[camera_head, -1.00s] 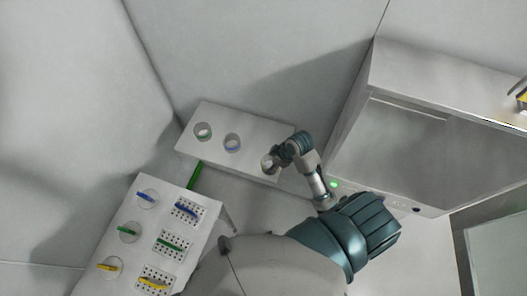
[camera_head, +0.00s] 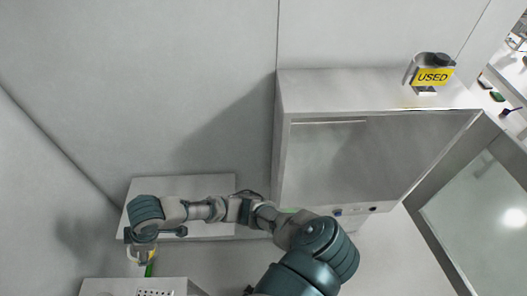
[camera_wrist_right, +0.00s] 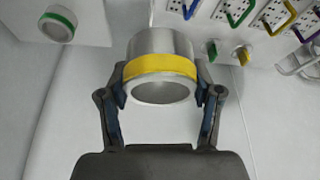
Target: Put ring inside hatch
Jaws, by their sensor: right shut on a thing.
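The ring is a short metal cylinder with a yellow band (camera_wrist_right: 160,66), seen in the right wrist view. My right gripper (camera_wrist_right: 162,80) is shut on it, one finger on each side. In the head view my right arm reaches left, and the ring (camera_head: 143,256) shows partly at its end, beyond the front edge of the pale shelf. The hatch (camera_head: 345,90) is a grey box-like cabinet with a wide opening, right of the shelf and well apart from the ring. My left gripper is not in view.
The pale shelf (camera_head: 165,188) lies beneath my arm. A green-banded ring (camera_wrist_right: 58,24) sits at upper left in the wrist view. A board with coloured handles (camera_wrist_right: 240,12) is at upper right. A container labelled USED (camera_head: 432,74) stands on the cabinet top.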

